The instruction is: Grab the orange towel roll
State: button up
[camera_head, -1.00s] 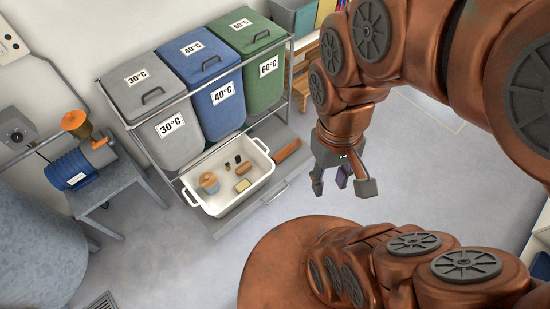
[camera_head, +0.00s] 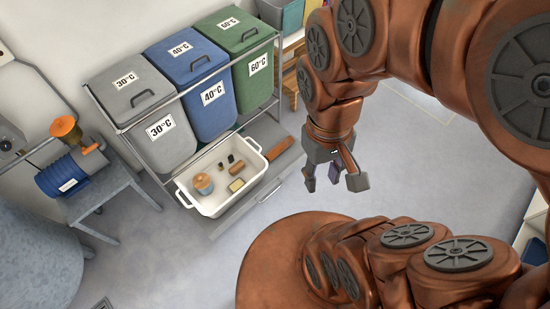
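A small orange-brown roll (camera_head: 236,169) lies in a white two-handled tub (camera_head: 213,209) on the grey shelf in front of the bins; it looks most like the towel roll. A round orange item with a blue side (camera_head: 203,184) sits left of it. A longer red-brown bar or roll (camera_head: 283,150) lies beside the tub, on its right. My gripper (camera_head: 332,180) hangs to the right of the tub, over the floor, apart from all of these.
The tub also holds a yellow item (camera_head: 237,185) and small dark items (camera_head: 230,159). Grey (camera_head: 153,120), blue (camera_head: 198,75) and green (camera_head: 243,55) bins stand behind in a metal rack. A table (camera_head: 115,190) with a blue machine (camera_head: 70,174) stands left. Central floor is clear.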

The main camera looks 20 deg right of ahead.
aim_at(286, 143)
jog(key=z, duration=1.55)
jog(key=i, duration=2.15)
jog(key=u, duration=3.1)
